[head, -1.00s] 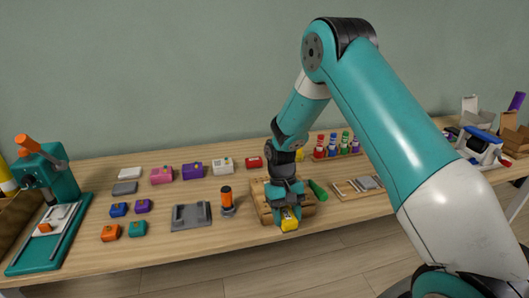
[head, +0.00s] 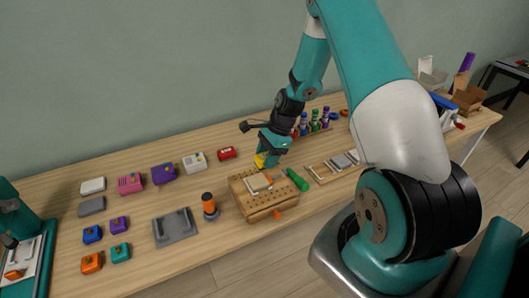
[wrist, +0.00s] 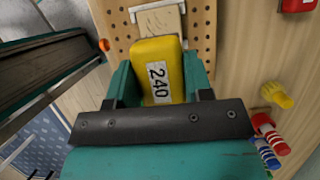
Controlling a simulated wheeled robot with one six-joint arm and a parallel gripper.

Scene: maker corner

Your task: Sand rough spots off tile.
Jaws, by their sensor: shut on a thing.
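My gripper (head: 270,148) is shut on a yellow sanding block (wrist: 160,68) marked 240. The block also shows in the head view (head: 262,160). The tile (head: 257,183), pale tan, lies on top of a wooden work block with peg holes (head: 262,208). In the wrist view the tile (wrist: 159,18) is just beyond the front end of the sanding block, partly hidden by it. The sanding block is at the far side of the work block. I cannot tell whether it touches the tile or the work block.
A green cylinder (head: 298,180) lies right of the work block, with a wooden tray (head: 325,172) beyond it. An orange-topped tool (head: 209,206) and a grey fixture (head: 175,228) stand to the left. Bottles (head: 314,121) stand behind. An orange peg (head: 278,214) sits at the work block's front.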

